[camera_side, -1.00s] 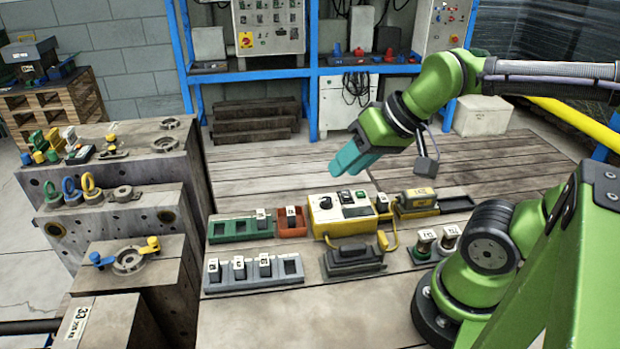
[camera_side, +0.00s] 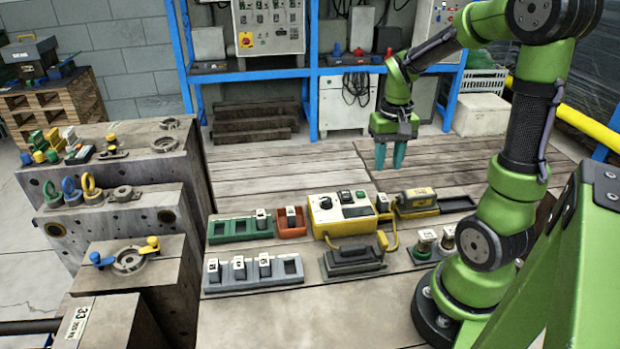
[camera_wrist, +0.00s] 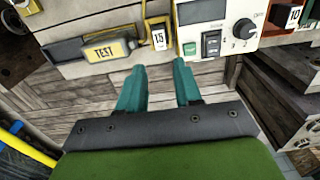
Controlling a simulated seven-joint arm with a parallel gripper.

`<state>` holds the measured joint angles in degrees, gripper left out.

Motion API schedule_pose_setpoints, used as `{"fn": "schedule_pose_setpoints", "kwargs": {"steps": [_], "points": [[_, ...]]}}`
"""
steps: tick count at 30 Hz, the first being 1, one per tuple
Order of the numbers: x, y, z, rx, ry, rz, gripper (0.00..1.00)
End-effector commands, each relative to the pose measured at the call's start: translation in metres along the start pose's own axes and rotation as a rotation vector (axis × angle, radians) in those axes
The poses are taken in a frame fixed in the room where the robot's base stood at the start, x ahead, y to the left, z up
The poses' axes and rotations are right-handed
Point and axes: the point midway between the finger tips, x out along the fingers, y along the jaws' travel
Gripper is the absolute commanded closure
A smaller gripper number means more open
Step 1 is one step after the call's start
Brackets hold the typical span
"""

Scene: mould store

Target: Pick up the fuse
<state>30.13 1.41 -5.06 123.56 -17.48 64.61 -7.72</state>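Several small light-faced fuse blocks are in view; which one the task means cannot be told. One marked 15 (camera_wrist: 159,38) sits at the end of the yellow tester (camera_side: 328,229), also seen in the side view (camera_side: 382,203). One marked 10 (camera_wrist: 289,16) stands in the red tray (camera_side: 291,230). Another fuse block (camera_side: 261,219) is in the green tray (camera_side: 228,236), and several (camera_side: 239,268) stand in the grey rack (camera_side: 250,284). My gripper (camera_side: 390,160) points down, open and empty, above the boards behind the tester. In the wrist view its teal fingers (camera_wrist: 160,74) are apart, with the 15 block beyond them.
A yellow-and-grey TEST unit (camera_side: 418,202) lies right of the tester. A dark handled block (camera_side: 354,260) is in front, with two round-based pieces (camera_side: 425,242) at its right. Stepped metal blocks (camera_side: 120,222) stand left. The boards behind (camera_side: 290,170) are bare.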

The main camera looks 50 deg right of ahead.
Motion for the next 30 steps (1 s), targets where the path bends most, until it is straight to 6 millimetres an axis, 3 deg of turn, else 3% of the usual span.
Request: {"fn": "schedule_pose_setpoints", "kwargs": {"steps": [3, 7, 14, 24, 30], "points": [[0.027, 0.000, 0.001, 0.001, -0.007, 0.001, 0.66], [0.048, 0.000, 0.001, 0.001, -0.004, 0.000, 0.66], [0.064, 0.000, 0.002, 0.001, -0.001, -0.001, 0.66], [0.108, 0.000, 0.006, 0.000, -0.002, -0.001, 0.66], [0.111, -0.001, 0.005, 0.001, 0.002, -0.002, 0.66]]}}
